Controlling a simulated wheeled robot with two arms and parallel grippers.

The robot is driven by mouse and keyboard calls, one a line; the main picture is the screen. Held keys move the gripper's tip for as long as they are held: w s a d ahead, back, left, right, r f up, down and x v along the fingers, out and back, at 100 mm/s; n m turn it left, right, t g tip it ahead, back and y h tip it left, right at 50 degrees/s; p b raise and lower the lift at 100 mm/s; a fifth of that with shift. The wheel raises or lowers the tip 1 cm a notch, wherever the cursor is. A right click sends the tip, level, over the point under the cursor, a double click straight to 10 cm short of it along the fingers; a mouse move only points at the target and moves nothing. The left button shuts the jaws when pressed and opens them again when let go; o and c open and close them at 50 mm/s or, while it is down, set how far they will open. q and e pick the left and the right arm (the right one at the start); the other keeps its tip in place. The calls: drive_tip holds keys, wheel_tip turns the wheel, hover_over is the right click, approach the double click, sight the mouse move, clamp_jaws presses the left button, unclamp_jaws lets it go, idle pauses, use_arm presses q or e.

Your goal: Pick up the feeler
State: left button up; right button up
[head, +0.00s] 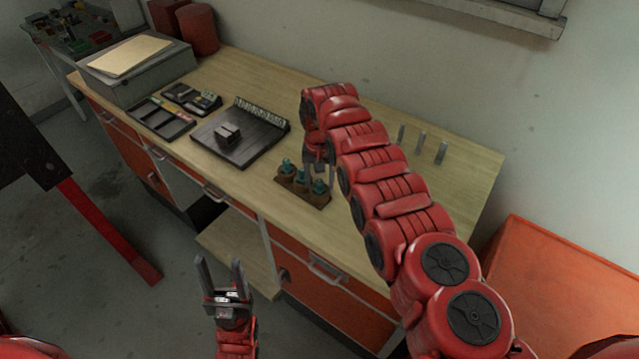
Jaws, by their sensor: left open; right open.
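I cannot tell for certain which thing is the feeler. My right gripper (319,178) points down just behind a small brown block (301,190) holding teal-topped tools. Its fingers are small in view and partly hidden by the arm, and nothing shows held in them. My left gripper (219,263) is open and empty, fingers pointing up, in front of the bench and apart from it.
A dark plate (245,148) with a small grey block (228,133) lies mid-bench. Dark trays (160,118) and a grey box (137,70) are farther left. Red canisters (198,30) stand at the back. An orange cabinet (560,270) is at right. Bare wood shows along the bench's right end.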

drive_tip(key=shift+f, duration=0.3)
drive_tip(key=shift+r, duration=0.1)
clamp_jaws()
drive_tip(key=shift+w+r, duration=0.1)
drive_tip(key=shift+r, duration=0.05)
